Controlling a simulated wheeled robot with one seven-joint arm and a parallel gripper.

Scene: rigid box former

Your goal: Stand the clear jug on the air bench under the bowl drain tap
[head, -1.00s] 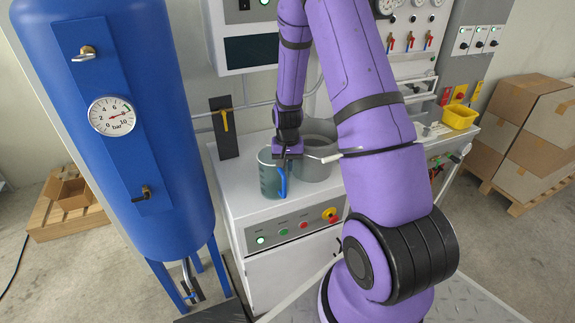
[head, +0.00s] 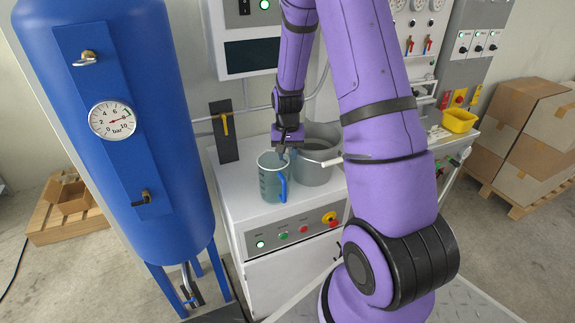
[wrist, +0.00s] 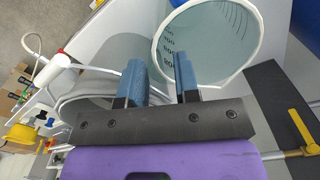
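The clear jug (head: 270,183), with a blue handle (head: 284,187) and dark graduation marks, appears upright on the white air bench (head: 237,197), near its front left. In the wrist view the jug's open mouth (wrist: 222,35) is at the upper middle. My gripper (head: 283,152) is just above and behind the jug's handle side. Its two fingers (wrist: 158,82) stand apart with nothing visibly held between them; one overlaps the jug's rim in the picture. A yellow-levered tap (head: 225,124) is on a black plate behind the bench; I cannot tell whether it is the bowl drain tap.
The blue tank (head: 120,205) is close on the left. Push buttons (head: 283,236) line the bench front. A yellow bin (head: 459,120) is at the far right.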

